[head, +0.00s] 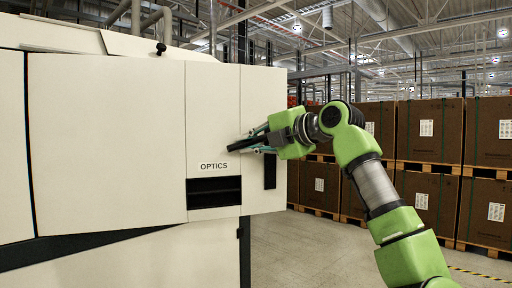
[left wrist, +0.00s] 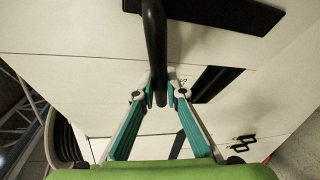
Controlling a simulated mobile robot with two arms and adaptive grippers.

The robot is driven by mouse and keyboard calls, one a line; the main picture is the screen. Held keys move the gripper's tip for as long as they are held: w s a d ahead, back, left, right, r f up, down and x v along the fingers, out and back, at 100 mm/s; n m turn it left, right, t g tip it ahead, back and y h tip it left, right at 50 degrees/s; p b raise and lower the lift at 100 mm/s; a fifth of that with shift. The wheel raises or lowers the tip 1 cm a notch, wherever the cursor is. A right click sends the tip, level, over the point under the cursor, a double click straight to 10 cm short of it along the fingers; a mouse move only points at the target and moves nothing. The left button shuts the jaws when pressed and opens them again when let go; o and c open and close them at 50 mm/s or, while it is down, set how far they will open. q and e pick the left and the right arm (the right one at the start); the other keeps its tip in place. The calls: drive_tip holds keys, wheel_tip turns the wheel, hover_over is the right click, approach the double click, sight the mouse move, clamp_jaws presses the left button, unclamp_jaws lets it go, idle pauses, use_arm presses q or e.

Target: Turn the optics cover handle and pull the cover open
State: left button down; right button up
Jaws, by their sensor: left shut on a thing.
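The optics cover (head: 213,110) is a cream panel on the machine front, labelled OPTICS, with a dark opening below the label. It looks flush with the panels beside it. The handle (head: 240,145) is a black bar that sticks out near the seam right of the label. In the left wrist view the bar (left wrist: 154,40) runs down from the top edge to between the fingertips. My left gripper (head: 262,141) is shut on the handle, with a teal finger on each side of it in the left wrist view (left wrist: 158,95). My right gripper is in neither view.
A black slot (head: 270,171) lies in the panel right of the handle. A black knob (head: 161,48) stands on the machine's top edge. Stacked brown boxes (head: 427,128) on pallets stand behind at the right. Clear floor (head: 310,250) lies between them and the machine.

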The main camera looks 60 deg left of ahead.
use_arm(q)
drive_tip(key=c, duration=2.1)
unclamp_jaws()
drive_tip(key=shift+s+r, duration=0.1)
drive_tip(key=shift+r, duration=0.1)
drive_tip(key=shift+s+d, duration=0.1)
drive_tip(key=shift+s, duration=0.1)
drive_tip(key=shift+w+d, duration=0.2)
drive_tip(key=shift+w, duration=0.1)
drive_tip(key=v, duration=1.1)
drive_tip(key=shift+s+d+r, duration=0.1)
drive_tip(key=shift+d+r, duration=0.05)
drive_tip(key=shift+d, duration=0.15)
drive_tip(key=shift+c, duration=0.2)
